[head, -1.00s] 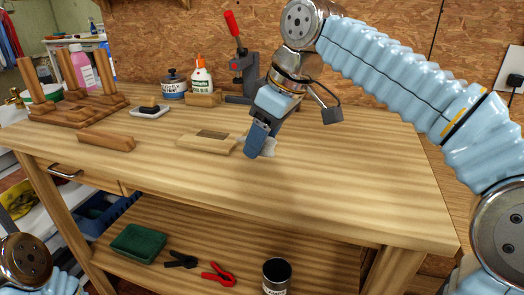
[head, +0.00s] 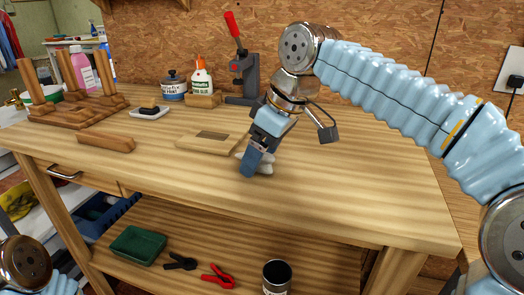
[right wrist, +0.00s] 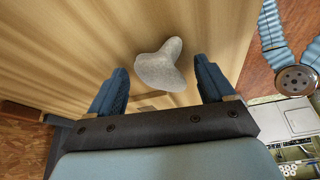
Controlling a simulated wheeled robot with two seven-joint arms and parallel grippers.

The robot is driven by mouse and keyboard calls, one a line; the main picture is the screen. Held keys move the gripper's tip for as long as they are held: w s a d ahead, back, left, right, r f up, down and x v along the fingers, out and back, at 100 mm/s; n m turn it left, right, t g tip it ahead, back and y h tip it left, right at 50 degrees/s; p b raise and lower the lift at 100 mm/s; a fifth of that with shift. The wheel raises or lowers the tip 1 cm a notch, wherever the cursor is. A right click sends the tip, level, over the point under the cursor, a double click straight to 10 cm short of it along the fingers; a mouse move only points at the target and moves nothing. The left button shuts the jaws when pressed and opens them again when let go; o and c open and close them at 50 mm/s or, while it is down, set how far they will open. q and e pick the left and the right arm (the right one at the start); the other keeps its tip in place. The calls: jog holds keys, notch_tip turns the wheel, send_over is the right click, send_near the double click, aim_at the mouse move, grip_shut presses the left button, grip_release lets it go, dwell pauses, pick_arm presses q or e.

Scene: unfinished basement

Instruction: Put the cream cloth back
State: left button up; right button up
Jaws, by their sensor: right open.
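The cloth (head: 266,167) is a small pale, crumpled, peaked heap on the workbench top, just right of a flat wooden block with a recess (head: 190,141). My right gripper (head: 250,168) points down at it and partly hides it in the head view. In the right wrist view the cloth (right wrist: 160,66) looks grey-white and lies between the two spread blue fingers of my right gripper (right wrist: 159,78), with gaps on both sides. My left gripper is out of view.
Bottles (head: 201,82) and a red-handled press (head: 244,75) stand behind. The bench top to the right is clear.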

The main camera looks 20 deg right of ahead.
jog(key=shift+f+b, duration=0.2)
jog(key=shift+b, duration=0.25)
jog(key=p+v, duration=0.4)
jog(key=v, duration=1)
